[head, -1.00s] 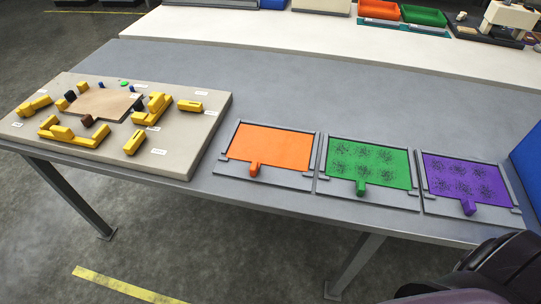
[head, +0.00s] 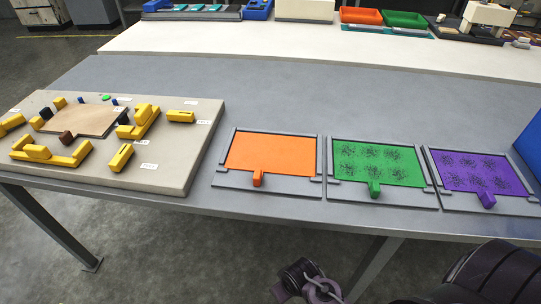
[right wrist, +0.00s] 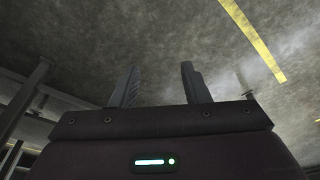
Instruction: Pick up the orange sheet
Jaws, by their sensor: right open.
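The orange sheet (head: 272,153) lies flat in a grey frame on the table, with its orange tab (head: 258,178) toward the front edge. It is left of the green sheet (head: 376,164) and the purple sheet (head: 478,173), each in its own frame. My right arm shows at the bottom right of the head view, below the table's front edge. My right gripper (right wrist: 160,85) is open and empty in the right wrist view, with the floor behind its fingers. The right wrist view shows no sheet. My left gripper is not in view.
A beige board (head: 180,182) with yellow blocks and a brown plate (head: 85,121) stands left of the orange sheet. A blue panel (head: 530,148) stands at the right end. The grey table (head: 300,95) behind the sheets is clear. A white table with bins is farther back.

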